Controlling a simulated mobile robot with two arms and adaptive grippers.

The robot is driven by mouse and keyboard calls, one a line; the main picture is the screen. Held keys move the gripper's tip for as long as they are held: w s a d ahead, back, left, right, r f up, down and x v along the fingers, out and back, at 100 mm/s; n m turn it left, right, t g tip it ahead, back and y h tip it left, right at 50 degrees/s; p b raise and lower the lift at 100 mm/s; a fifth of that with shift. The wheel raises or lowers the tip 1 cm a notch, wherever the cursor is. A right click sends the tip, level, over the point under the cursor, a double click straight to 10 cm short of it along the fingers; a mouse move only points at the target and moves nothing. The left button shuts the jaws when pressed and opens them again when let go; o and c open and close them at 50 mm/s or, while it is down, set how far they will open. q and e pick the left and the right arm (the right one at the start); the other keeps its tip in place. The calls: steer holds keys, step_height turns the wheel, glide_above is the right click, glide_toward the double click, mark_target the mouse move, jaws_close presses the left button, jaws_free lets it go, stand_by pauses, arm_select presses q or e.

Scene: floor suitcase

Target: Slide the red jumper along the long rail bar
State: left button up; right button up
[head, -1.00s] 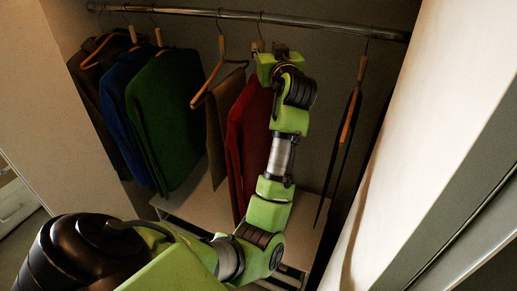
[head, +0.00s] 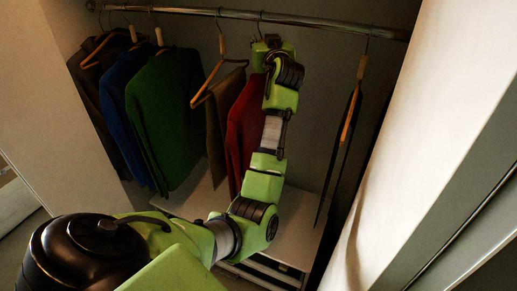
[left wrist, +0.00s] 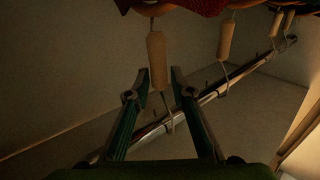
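The red jumper (head: 243,135) hangs from the long rail bar (head: 315,22), partly hidden by my left arm. In the left wrist view, a red cloth edge (left wrist: 195,6) shows at the top, with a wooden hanger neck (left wrist: 157,60) below it. The hanger's hook reaches the rail bar (left wrist: 205,101). My left gripper (head: 264,50) is up near the rail, at the top of the jumper. In the wrist view its two fingers (left wrist: 160,78) stand apart on either side of the hanger neck, with gaps visible. My right gripper is not in view.
Left of the jumper hang an empty-looking hanger (head: 205,90), a brown garment (head: 217,120), a green jumper (head: 165,115), a blue one (head: 122,95) and a dark one. To the right hangs a thin dark garment (head: 340,150). A pale wall panel (head: 430,120) bounds the right side.

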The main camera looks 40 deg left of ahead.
arm_select(q)
jaws_close()
steer(key=shift+r, duration=0.1)
steer(key=shift+w+d, duration=0.15)
steer(key=shift+d, duration=0.25)
steer(key=w+d+b, duration=0.3)
steer(key=d, duration=0.7)
steer(key=shift+w+d+b, duration=0.15)
steer(key=shift+d+b, duration=0.2)
steer(key=shift+d, duration=0.05)
steer(key=d, duration=0.1)
steer(key=w+d+b, duration=0.1)
steer(key=d, duration=0.3)
steer(key=shift+w, duration=0.3)
stand_by(0.4)
